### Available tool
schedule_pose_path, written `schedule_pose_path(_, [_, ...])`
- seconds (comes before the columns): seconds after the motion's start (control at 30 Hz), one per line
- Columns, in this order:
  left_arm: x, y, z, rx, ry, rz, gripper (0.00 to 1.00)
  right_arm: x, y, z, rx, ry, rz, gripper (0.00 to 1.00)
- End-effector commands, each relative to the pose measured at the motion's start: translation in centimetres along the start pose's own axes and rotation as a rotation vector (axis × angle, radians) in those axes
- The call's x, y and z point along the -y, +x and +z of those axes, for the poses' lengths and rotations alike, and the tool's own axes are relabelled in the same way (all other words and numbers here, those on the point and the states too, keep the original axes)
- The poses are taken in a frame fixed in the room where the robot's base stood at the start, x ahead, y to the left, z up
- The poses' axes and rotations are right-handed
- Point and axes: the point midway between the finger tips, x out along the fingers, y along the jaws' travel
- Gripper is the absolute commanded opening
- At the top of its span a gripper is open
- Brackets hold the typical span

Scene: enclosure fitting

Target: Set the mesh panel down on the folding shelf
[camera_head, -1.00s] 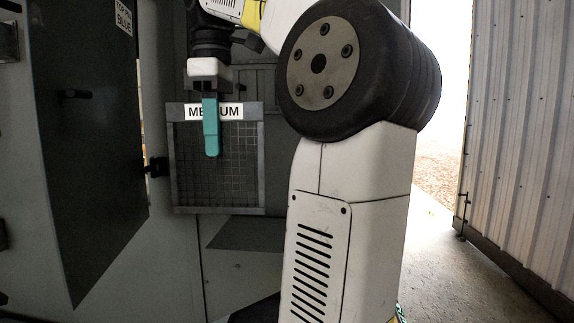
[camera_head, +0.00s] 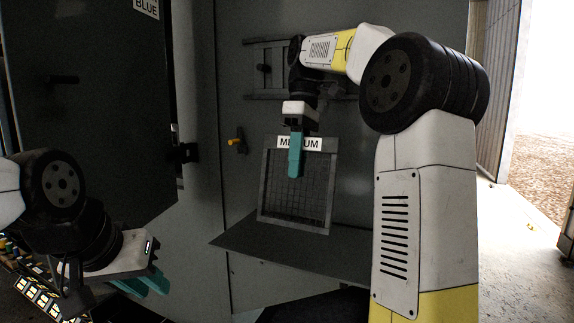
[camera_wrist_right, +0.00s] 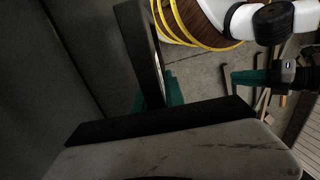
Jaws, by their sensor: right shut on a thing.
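The mesh panel (camera_head: 290,205) is a grey framed grid with a white "MEDIUM" label (camera_head: 312,144) at its top, only partly readable behind a finger. My right gripper (camera_head: 296,160) is shut on its upper edge, teal fingers pointing down over the label. The panel is roughly upright. The folding shelf (camera_head: 300,252) is a flat dark plate standing out from the enclosure below it. The panel's lower edge overlaps the shelf's back part in the head view; I cannot tell if they touch. My left gripper (camera_head: 143,285) hangs at the lower left, away from the panel; its finger gap is unclear.
A dark enclosure door (camera_head: 90,110) marked "BLUE" stands open at the left. A ladder-like rack (camera_head: 262,70) is behind my right arm. Open floor (camera_head: 505,260) lies at the right.

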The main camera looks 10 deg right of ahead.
Motion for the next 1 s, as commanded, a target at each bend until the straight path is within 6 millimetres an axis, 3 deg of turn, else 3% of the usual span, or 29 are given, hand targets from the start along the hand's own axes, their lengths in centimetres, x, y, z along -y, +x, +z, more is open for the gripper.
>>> schedule_pose_path(0.27, [0.0,0.0,0.0,0.000,0.000,0.000,0.23,-0.2,0.9,0.0,0.001,0.000,0.000,0.00])
schedule_pose_path(1.0, [0.0,0.0,0.0,0.000,0.000,0.000,0.23,-1.6,6.4,0.1,0.001,0.000,0.000,0.00])
